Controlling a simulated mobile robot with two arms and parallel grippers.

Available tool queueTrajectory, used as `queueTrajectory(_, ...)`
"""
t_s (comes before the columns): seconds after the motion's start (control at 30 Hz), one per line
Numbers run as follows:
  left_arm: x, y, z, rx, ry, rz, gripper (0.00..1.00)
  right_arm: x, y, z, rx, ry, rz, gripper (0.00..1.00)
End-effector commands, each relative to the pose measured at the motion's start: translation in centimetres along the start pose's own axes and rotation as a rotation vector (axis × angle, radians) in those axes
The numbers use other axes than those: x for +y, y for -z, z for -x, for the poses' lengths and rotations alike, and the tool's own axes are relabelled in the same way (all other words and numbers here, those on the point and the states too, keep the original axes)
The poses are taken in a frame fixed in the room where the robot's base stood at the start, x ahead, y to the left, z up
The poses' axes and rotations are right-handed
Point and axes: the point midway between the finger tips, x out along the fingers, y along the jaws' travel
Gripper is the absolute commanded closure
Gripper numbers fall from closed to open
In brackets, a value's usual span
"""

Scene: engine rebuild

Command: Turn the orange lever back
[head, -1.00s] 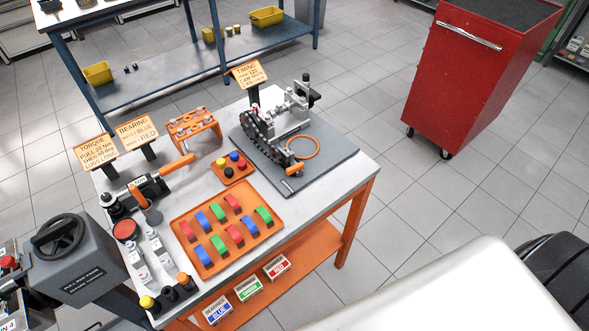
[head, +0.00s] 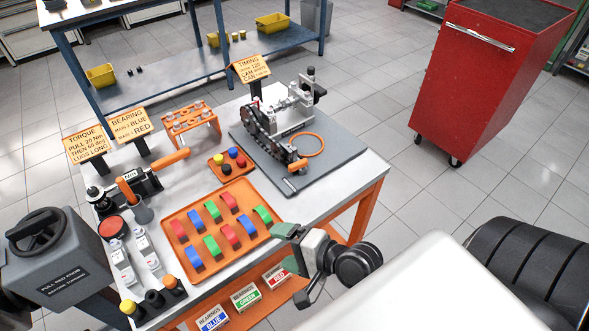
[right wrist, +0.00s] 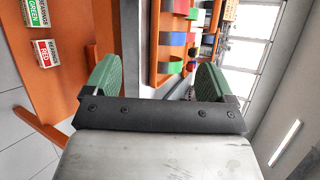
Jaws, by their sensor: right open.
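Several orange handles show in the head view. A long orange handle (head: 168,164) slants up from the black and silver tool on the left of the bench. An upright orange lever (head: 126,191) stands at that tool's middle. A short orange handle (head: 297,166) is at the front end of the chain fixture (head: 268,127). I cannot tell which one the task means. My right gripper (head: 287,248) is open and empty by the bench's front edge, apart from all of them. Its green fingers show in the right wrist view (right wrist: 158,80). My left gripper is out of view.
An orange tray (head: 257,178) of coloured bearing pieces lies between my right gripper and the levers. Signs (head: 87,145) stand behind the tool. Bearing boxes (head: 244,297) sit on the lower shelf. A grey box with a black knob (head: 44,230) is at left.

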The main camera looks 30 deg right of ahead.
Motion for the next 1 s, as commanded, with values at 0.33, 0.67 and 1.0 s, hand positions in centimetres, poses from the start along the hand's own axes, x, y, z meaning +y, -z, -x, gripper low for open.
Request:
queueTrajectory(0.33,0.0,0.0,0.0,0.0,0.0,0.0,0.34,-3.5,7.4,1.0,0.038,0.426,-0.876,0.15)
queueTrajectory(0.67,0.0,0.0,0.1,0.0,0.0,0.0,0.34,-4.2,14.0,3.1,0.036,0.748,-1.401,0.15)
queueTrajectory(1.0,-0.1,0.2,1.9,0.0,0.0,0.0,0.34,-6.9,16.4,-1.1,0.033,0.753,-1.404,0.15)
